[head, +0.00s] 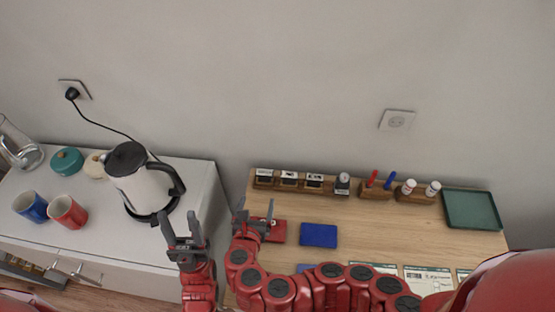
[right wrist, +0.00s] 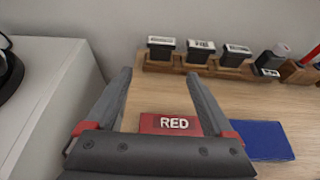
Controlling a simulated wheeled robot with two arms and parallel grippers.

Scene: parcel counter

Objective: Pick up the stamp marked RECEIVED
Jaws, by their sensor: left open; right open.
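Several dark stamps with white labels stand in a wooden rack along the back of the wooden counter: a left one (head: 264,177), a second (head: 289,179), a third (head: 314,181). A further dark piece with a round grey top and a white label (head: 342,185) is beside them. The labels are too small to read, so I cannot tell which is RECEIVED. My right gripper (head: 255,212) is open and empty, in front of the rack; in the right wrist view its fingers (right wrist: 159,75) point toward the stamps. My left gripper (head: 182,230) is open and empty, further left.
A red pad marked RED (right wrist: 175,124) and a blue pad (head: 318,235) lie on the counter. Pens (head: 389,180), two white-capped bottles (head: 433,188) and a green tray (head: 473,210) are right of the rack. A kettle (head: 140,185) and mugs (head: 68,212) stand on the left cabinet.

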